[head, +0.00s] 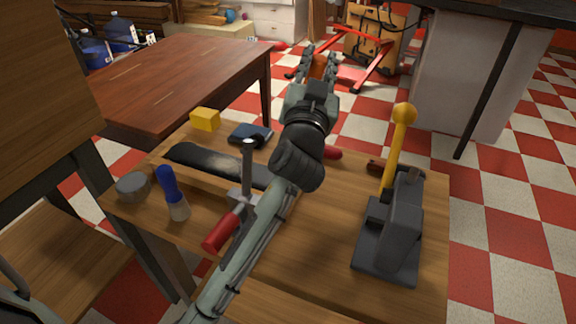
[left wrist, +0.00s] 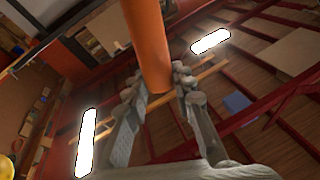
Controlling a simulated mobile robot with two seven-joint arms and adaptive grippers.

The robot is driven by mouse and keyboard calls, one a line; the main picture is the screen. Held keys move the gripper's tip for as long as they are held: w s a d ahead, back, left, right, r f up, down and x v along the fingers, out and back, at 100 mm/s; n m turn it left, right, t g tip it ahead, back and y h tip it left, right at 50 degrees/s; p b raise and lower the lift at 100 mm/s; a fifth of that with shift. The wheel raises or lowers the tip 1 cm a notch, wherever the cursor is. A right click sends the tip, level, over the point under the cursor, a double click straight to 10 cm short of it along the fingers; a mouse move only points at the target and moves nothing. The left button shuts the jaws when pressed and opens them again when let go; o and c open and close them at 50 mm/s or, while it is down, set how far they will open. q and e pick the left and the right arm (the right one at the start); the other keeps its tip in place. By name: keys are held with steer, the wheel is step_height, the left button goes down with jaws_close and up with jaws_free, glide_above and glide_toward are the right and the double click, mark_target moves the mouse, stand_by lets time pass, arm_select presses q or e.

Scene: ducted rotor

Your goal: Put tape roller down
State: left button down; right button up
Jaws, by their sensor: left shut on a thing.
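My left arm reaches across the workbench (head: 320,260), and my left gripper (head: 319,62) is beyond its far edge in the head view. The gripper is shut on an orange cylindrical thing (head: 318,68), which looks like the tape roller's handle. In the left wrist view the orange cylinder (left wrist: 150,42) sits between the fingers of my left gripper (left wrist: 155,85) and runs out of the top of the picture. The rest of the held thing is not clear. My right gripper is not in view.
Bare wood shows left of the press. A brown table (head: 180,80) stands behind.

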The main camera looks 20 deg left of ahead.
arm_select(q)
steer(key=shift+s+d+f, duration=0.15)
steer(key=shift+d+f, duration=0.05)
steer(key=shift+f, duration=0.1)
steer(key=s+d+f+b, duration=0.2)
steer(key=s+d+f, duration=0.4)
steer(key=s+f, duration=0.3)
steer(key=shift+d+f, duration=0.35)
steer(key=shift+f, duration=0.25)
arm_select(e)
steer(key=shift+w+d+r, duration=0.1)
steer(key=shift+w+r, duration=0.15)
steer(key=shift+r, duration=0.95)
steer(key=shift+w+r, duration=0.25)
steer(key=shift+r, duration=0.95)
arm_select(q)
steer(key=shift+f, duration=0.15)
steer(key=c, duration=1.3)
jaws_free()
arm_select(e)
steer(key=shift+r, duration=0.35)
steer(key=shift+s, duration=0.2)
arm_select(q)
steer(key=shift+r, duration=0.2)
